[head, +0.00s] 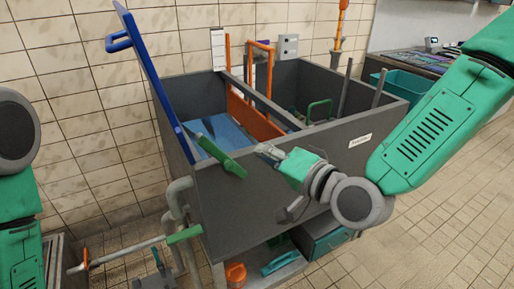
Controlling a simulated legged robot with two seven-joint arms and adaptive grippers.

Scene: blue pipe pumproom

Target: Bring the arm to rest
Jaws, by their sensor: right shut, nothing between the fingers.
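My right arm comes in from the right edge, green with grey joints. Its gripper (268,152) is shut and empty, in front of the near wall of a large grey bin (235,205), close to its rim. I cannot tell whether it touches the rim. My left arm shows only in part at the left edge, and its gripper is outside the picture.
Inside the bin are orange frames (250,117) and a green handle (320,106). Pipes (178,205) run below left. Open tiled floor lies at right.

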